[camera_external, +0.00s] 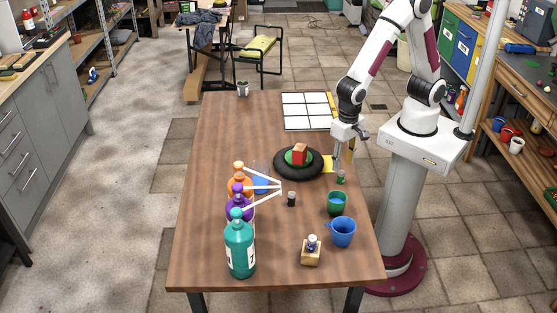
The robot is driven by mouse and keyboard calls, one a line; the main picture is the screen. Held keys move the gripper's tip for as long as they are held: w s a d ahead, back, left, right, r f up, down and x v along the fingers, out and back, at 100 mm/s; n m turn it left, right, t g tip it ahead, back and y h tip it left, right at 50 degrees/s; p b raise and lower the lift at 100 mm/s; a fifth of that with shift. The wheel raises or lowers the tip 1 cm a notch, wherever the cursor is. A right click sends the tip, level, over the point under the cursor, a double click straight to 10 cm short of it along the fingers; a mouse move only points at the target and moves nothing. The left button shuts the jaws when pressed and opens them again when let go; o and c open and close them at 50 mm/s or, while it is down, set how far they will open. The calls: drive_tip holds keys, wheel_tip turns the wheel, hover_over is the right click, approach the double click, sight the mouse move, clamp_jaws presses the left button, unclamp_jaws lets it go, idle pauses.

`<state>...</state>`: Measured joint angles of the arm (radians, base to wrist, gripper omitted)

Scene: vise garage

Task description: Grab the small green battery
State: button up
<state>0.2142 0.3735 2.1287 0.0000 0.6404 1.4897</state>
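A small green upright cylinder (341,177), which looks like the green battery, stands near the right edge of the wooden table, just right of the black ring. My gripper (340,157) points down a little above and behind it. The gripper and the cylinder look apart, though the gap is hard to judge. The fingers are too small to show whether they are open or shut.
A black ring (313,172) holds a green piece and a red block (299,153). A small dark cylinder (291,200), a green cup (337,203), a blue jug (342,233) and several pump bottles (239,250) stand nearby.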

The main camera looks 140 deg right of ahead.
sight(342, 171)
drive_tip(key=shift+f, duration=0.25)
drive_tip(key=shift+w+a+f, duration=0.1)
drive_tip(key=shift+w+f, duration=0.05)
drive_tip(key=shift+f, duration=2.45)
clamp_jaws()
